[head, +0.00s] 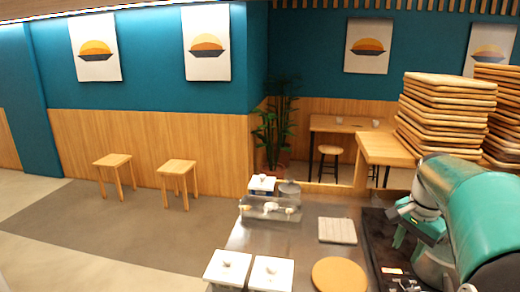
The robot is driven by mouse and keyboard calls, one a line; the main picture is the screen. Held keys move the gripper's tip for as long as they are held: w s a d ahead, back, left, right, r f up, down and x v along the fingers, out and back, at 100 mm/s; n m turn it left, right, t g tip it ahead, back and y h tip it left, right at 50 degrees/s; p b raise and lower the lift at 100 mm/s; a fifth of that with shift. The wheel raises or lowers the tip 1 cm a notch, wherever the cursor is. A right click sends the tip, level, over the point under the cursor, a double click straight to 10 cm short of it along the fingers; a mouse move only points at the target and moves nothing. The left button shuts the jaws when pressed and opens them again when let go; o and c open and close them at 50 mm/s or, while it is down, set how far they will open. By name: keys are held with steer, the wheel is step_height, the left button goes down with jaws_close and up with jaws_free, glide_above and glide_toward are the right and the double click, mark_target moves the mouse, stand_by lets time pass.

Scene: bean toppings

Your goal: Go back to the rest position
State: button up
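My arm's large green link comes in from the right edge in the head view, folded over the right end of the counter (318,208). At its lower left end, grey and green parts that look like my gripper (402,238) hang over a dark surface (376,226). The fingers are small and partly covered by the arm, so I cannot tell whether they are open or shut. I see no object held there.
Two white lidded containers (228,266) (270,274) stand at the counter's front. A round cork board (339,276) and a grey square slab (337,230) lie near my arm. A clear tray (270,209) sits behind. Stacked wooden boards (446,115) rise behind my arm.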

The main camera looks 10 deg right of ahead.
steer(key=s+a+n+t, duration=0.2)
steer(key=s+a+n, duration=0.4)
steer(key=a, duration=0.6)
steer(key=s+a+f+n+t, duration=0.1)
steer(key=s+a+n+t, duration=0.1)
steer(key=s+a+n, duration=0.5)
steer(key=s+a, duration=0.2)
steer(key=a, duration=0.2)
steer(key=shift+s+a+f+n, duration=0.3)
steer(key=shift+a, duration=0.1)
